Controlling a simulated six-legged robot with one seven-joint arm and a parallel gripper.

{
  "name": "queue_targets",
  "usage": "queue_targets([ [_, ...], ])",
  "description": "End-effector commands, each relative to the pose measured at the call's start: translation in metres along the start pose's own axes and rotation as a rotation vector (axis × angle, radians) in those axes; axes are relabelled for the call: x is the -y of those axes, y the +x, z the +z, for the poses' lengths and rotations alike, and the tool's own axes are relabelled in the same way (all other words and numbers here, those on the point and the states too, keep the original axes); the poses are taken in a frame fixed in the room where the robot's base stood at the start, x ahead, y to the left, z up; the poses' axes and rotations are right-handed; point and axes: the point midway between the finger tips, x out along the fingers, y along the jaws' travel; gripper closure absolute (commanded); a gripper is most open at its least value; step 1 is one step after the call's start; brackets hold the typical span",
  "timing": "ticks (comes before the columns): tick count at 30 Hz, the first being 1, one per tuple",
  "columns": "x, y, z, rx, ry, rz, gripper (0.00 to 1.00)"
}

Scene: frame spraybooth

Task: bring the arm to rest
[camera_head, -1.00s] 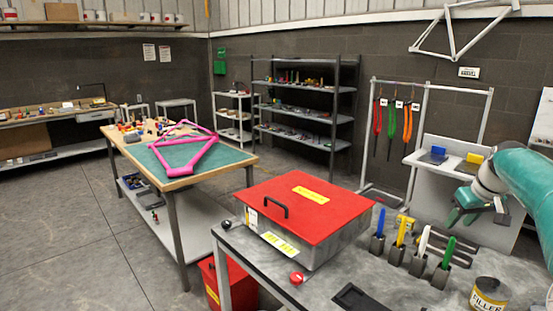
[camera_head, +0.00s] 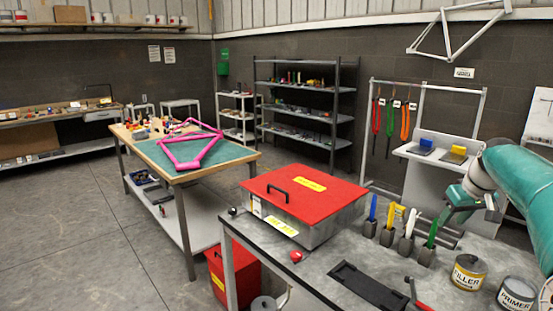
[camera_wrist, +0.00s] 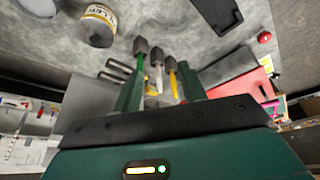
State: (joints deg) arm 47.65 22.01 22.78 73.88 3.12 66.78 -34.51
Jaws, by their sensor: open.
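My arm (camera_head: 515,185) is teal and reaches in from the right edge in the head view. My gripper (camera_head: 448,213) is open, pointing down and left, and appears close to the green-handled tool (camera_head: 432,235) at the bench's back right. In the wrist view, my gripper (camera_wrist: 160,85) has its two green fingers spread apart. Green-, white- and yellow-handled tools in dark holders show beyond and between the fingers. I see nothing gripped. How far the fingertips are from the tools I cannot tell.
The grey bench (camera_head: 325,265) holds a red-lidded box (camera_head: 305,190), a dark tray (camera_head: 368,287), a filler tin (camera_head: 468,272) and a primer tin (camera_head: 516,293). A white stand (camera_head: 430,180) is behind. A pink frame (camera_head: 190,150) lies on another table. Open floor is at left.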

Motion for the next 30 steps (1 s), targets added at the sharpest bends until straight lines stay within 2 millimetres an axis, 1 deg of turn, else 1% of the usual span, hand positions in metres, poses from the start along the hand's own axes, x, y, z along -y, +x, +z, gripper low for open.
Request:
queue_targets([
  [1,0.013,-0.004,-0.002,0.003,-0.008,0.007,0.58],
  [8,0.068,-0.016,0.002,0.022,-0.019,0.037,0.58],
  [11,0.098,-0.023,0.01,0.028,-0.023,0.055,0.58],
  [14,0.133,-0.033,0.024,0.031,-0.026,0.076,0.58],
  [15,0.148,-0.037,0.032,0.03,-0.024,0.085,0.58],
  [17,0.172,-0.044,0.046,0.027,-0.021,0.097,0.58],
  [18,0.186,-0.048,0.056,0.023,-0.018,0.104,0.58],
  [21,0.217,-0.057,0.084,0.009,-0.007,0.116,0.58],
  [23,0.235,-0.06,0.103,-0.002,0.002,0.12,0.58],
  [24,0.245,-0.062,0.116,-0.009,0.008,0.12,0.58],
  [26,0.26,-0.064,0.136,-0.023,0.018,0.119,0.58],
  [30,0.288,-0.064,0.185,-0.056,0.045,0.101,0.58],
])
